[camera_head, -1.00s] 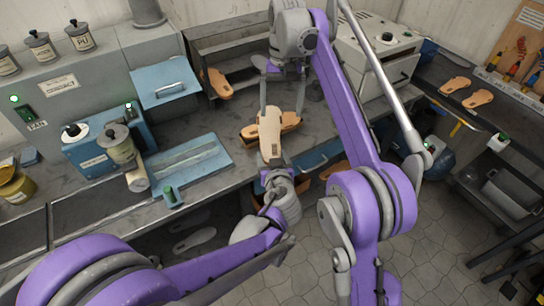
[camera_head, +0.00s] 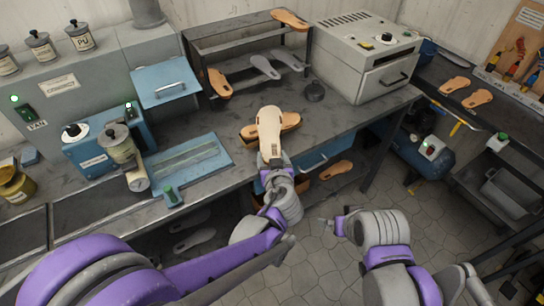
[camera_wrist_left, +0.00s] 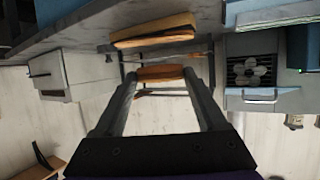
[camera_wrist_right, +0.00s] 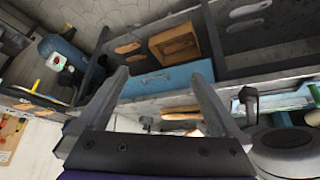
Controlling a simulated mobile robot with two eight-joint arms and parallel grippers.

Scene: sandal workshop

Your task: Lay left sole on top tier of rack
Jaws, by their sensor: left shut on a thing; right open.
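My left gripper (camera_head: 270,163) is shut on a pale sole (camera_head: 269,128), held pointing away from me over the bench's front part. In the left wrist view the held sole (camera_wrist_left: 161,73) shows edge-on between the fingertips. The rack (camera_head: 192,46) stands at the back of the bench, left of the grey oven. On its top tier a tan sole (camera_head: 290,19) lies at the right end; the rest of that tier is bare. My right gripper (camera_head: 332,224) is open and empty, low in front of the bench; its spread fingers show in the right wrist view (camera_wrist_right: 160,80).
Grey soles (camera_head: 265,67) lie on the rack's lower level, with a tan sole (camera_head: 217,83) at its left. Tan sole pieces (camera_head: 290,122) lie on the bench beneath the held sole. The grey oven (camera_head: 370,55) and blue press (camera_head: 165,83) flank the rack.

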